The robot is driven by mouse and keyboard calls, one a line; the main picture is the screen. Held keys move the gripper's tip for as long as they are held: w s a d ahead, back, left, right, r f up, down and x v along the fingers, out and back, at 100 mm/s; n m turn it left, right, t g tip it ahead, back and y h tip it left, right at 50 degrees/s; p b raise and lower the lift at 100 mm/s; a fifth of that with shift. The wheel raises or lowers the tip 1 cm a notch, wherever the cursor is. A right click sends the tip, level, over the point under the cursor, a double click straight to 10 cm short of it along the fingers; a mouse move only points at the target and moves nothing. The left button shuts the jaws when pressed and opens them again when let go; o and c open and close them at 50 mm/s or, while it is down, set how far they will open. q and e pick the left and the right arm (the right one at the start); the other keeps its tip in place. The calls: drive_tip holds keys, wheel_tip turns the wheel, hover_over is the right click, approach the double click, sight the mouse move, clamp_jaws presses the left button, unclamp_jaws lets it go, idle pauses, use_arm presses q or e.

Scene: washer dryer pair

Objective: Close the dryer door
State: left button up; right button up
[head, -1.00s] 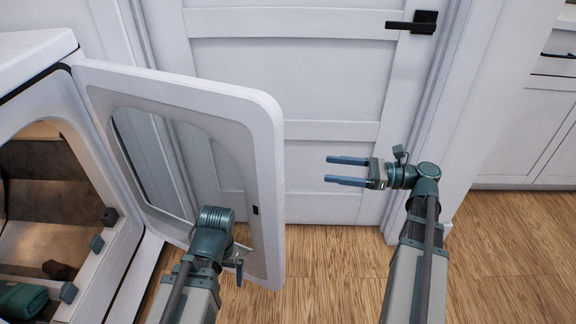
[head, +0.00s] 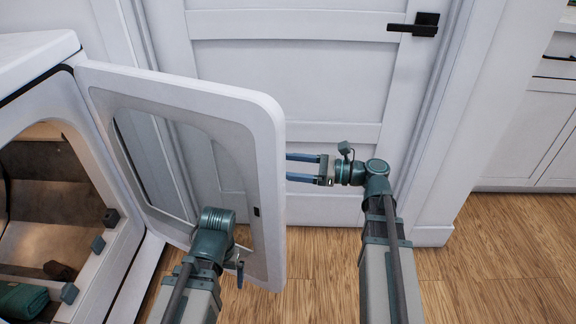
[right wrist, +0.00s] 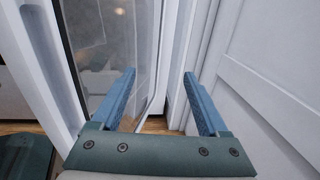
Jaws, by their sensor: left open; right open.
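The dryer door (head: 266,150), a white frame around a window, stands swung wide open from the dryer (head: 130,262) at the left in the head view. My right gripper (head: 288,167) is open and empty, its blue fingers pointing left at the door's free edge, on the room-door side. In the right wrist view the dryer door (right wrist: 143,50) fills the left, with the open fingers (right wrist: 160,74) before it. I cannot tell if they touch it. My left gripper (head: 239,268) is low in front of the door's inner side, mostly hidden by its own wrist; nothing shows held.
A white room door (head: 290,65) with a black handle (head: 413,26) stands close behind the dryer door. Green cloth (head: 22,300) lies in the dryer opening, with small dark blocks near its rim. White cabinets (head: 530,130) are at right. The wood floor (head: 500,250) is clear there.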

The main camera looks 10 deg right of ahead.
drive_tip(key=shift+c, duration=0.3)
clamp_jaws()
idle(0.9)
drive_tip(key=shift+o, duration=0.3)
unclamp_jaws()
drive_tip(key=shift+d, duration=0.1)
drive_tip(key=v, duration=1.3)
drive_tip(key=shift+s+d, duration=0.2)
drive_tip(key=shift+d, duration=0.1)
